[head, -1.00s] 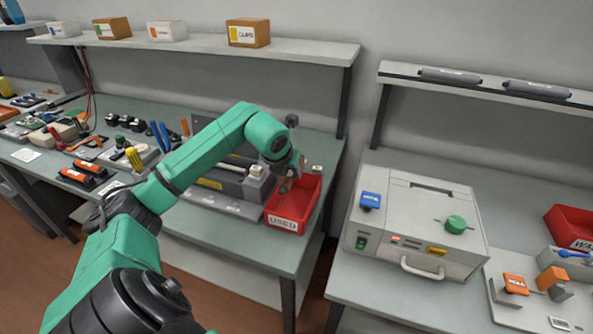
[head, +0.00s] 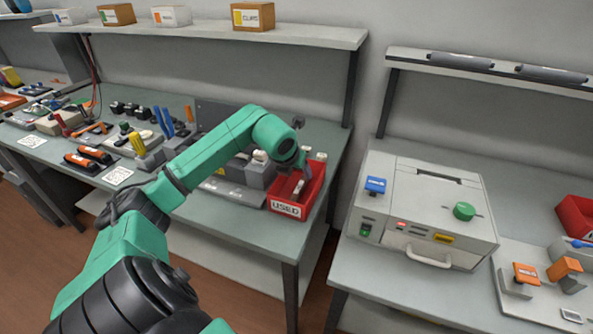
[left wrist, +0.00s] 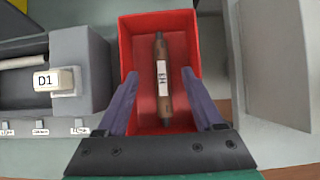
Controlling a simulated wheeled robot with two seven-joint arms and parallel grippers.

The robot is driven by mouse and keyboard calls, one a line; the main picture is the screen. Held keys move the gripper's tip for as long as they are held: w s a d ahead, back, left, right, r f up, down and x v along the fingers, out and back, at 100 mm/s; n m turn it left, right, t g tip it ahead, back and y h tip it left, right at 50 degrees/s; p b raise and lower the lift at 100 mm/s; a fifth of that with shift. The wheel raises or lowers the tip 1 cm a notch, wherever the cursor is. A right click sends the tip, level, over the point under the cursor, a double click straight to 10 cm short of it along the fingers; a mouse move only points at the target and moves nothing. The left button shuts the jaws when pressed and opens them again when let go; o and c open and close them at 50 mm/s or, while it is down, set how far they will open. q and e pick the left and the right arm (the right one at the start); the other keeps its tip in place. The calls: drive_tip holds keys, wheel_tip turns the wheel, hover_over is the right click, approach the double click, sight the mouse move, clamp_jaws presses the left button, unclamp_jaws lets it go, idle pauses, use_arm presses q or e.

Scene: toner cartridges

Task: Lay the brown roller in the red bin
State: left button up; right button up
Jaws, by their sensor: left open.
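The brown roller (left wrist: 163,85) lies lengthwise in the red bin (left wrist: 188,22), with a white label on its middle. In the left wrist view my left gripper (left wrist: 163,92) is open, its two fingers apart on either side of the roller's near part and not touching it. In the head view the red bin (head: 288,208), marked USED, stands at the right front of the left bench, and my left gripper (head: 303,170) is over it. The roller is mostly hidden there by the bin wall and my arm. My right gripper is not in view.
A grey device (left wrist: 80,75) with a D1 tab stands just left of the bin. A large grey machine (head: 425,205) stands on the separate right bench. Tools and small parts crowd the left bench. Another red bin (head: 575,215) is at the far right.

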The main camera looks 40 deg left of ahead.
use_arm(q)
drive_tip(key=shift+s+r, duration=0.25)
drive_tip(key=shift+r, duration=0.1)
drive_tip(key=b+v, duration=0.3)
drive_tip(key=v, duration=1)
drive_tip(key=shift+s+r+b, duration=0.15)
drive_tip(key=shift+r+b, duration=0.2)
drive_tip(key=shift+b, duration=0.05)
drive_tip(key=shift+d, duration=0.1)
